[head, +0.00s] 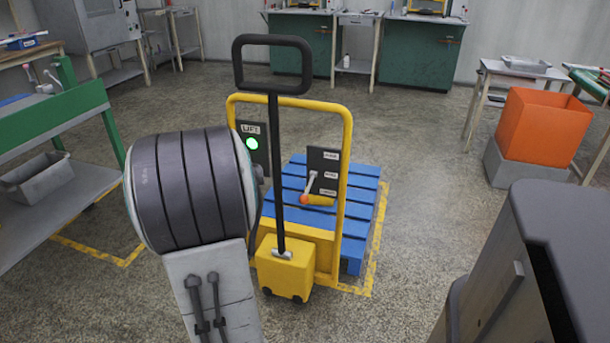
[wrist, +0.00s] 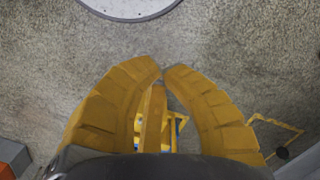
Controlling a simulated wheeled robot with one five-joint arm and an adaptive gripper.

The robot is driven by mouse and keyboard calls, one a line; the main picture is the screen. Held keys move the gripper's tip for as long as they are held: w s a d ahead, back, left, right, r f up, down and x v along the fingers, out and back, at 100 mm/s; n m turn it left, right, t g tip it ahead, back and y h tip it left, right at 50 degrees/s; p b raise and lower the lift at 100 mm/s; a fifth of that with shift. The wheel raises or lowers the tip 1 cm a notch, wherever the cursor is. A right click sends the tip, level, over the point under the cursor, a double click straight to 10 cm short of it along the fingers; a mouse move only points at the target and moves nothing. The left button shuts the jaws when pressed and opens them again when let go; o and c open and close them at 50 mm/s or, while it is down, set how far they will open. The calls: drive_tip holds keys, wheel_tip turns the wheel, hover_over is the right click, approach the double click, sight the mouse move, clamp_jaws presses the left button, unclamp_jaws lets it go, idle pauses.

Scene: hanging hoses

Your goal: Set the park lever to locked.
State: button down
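The park lever (head: 317,200) is on a dark panel (head: 323,160) at the right of a yellow hand truck's frame in the head view. It has a pale arm, a red end and an orange grip. The grip lies low on the panel, near the lowest of three small white labels. The labels are too small to read surely, so I cannot tell the setting. My gripper (wrist: 162,69) shows in the wrist view with two yellow fingers, tips close together and nothing seen held. It is away from the lever, and is not visible in the head view.
The yellow truck (head: 347,130) has a tall black handle (head: 274,95) and a LIFT panel (head: 250,140) with a green light. A blue pallet (head: 362,200) lies behind it. A green-framed cart (head: 60,120) stands left, an orange bin (head: 543,125) right.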

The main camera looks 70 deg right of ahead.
drive_tip(key=s+d+r+m+t+h+p, duration=0.1)
drive_tip(key=s+d+m+h+p, duration=0.15)
drive_tip(key=d, duration=1.05)
drive_tip(key=s+d+r+m+h+p, duration=0.1)
drive_tip(key=s+d+m+p, duration=0.15)
drive_tip(key=d, duration=1.05)
drive_tip(key=w+d+r+m+t+h, duration=0.1)
drive_tip(key=d+r+m+h, duration=0.15)
drive_tip(key=d, duration=0.35)
drive_tip(key=w+d+r+m+h, duration=0.1)
drive_tip(key=d+r+h, duration=0.15)
drive_tip(key=d, duration=0.45)
drive_tip(key=b, duration=0.5)
hover_over(306, 192)
drive_tip(key=a, duration=0.2)
drive_tip(key=shift+y, duration=0.25)
drive_tip(key=f, duration=0.8)
drive_tip(key=shift+s+d+f, duration=0.15)
drive_tip(key=shift+s+f, duration=0.25)
drive_tip(key=shift+w+a+f, duration=0.1)
drive_tip(key=shift+a+f, duration=0.05)
drive_tip(key=shift+f, duration=0.4)
drive_tip(key=shift+w+a+f, duration=0.1)
drive_tip(key=shift+f, duration=0.4)
